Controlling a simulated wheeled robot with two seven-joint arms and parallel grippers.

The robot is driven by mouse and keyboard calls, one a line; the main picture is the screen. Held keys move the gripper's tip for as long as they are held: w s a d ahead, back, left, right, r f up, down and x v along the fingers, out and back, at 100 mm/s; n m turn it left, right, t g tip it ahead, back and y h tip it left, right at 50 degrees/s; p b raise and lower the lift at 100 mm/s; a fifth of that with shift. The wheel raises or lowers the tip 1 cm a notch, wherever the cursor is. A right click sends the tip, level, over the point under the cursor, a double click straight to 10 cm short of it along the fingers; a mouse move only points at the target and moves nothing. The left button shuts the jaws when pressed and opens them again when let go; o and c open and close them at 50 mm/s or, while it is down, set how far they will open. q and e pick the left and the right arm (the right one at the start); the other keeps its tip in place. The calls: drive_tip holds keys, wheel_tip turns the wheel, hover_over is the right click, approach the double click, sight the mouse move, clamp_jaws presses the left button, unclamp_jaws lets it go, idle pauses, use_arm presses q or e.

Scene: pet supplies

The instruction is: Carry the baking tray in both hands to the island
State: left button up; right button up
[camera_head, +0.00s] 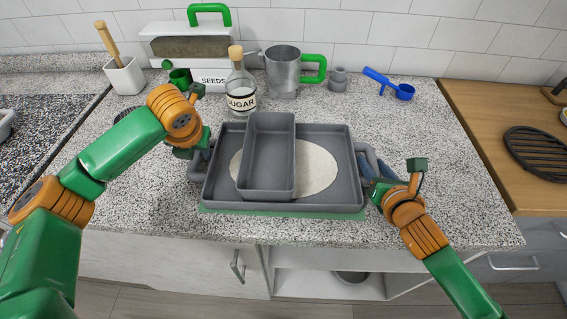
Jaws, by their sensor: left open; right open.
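The grey baking tray (336,196) lies on the speckled counter near its front edge, over a green mat (250,211). A grey loaf tin (267,185) stands in it, on top of a round pale disc (318,168). The tray has a handle at each short side. My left gripper (196,163) is at the left handle, and my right gripper (372,180) is at the right handle. Both are open. My wrists partly hide the fingers, so I cannot tell how the fingers sit around the handles.
Behind the tray stand a sugar bottle (241,88), a metal jug (283,72), a seeds box (200,48), a small grey pot (338,79) and a blue scoop (387,83). A wooden surface (480,110) with a black rack (540,150) is at the right. The counter right of the tray is mostly clear.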

use_arm(q)
clamp_jaws()
use_arm(e)
clamp_jaws()
use_arm(q)
drive_tip(key=shift+r, duration=0.1)
use_arm(e)
drive_tip(key=shift+r, duration=0.1)
idle(0.8)
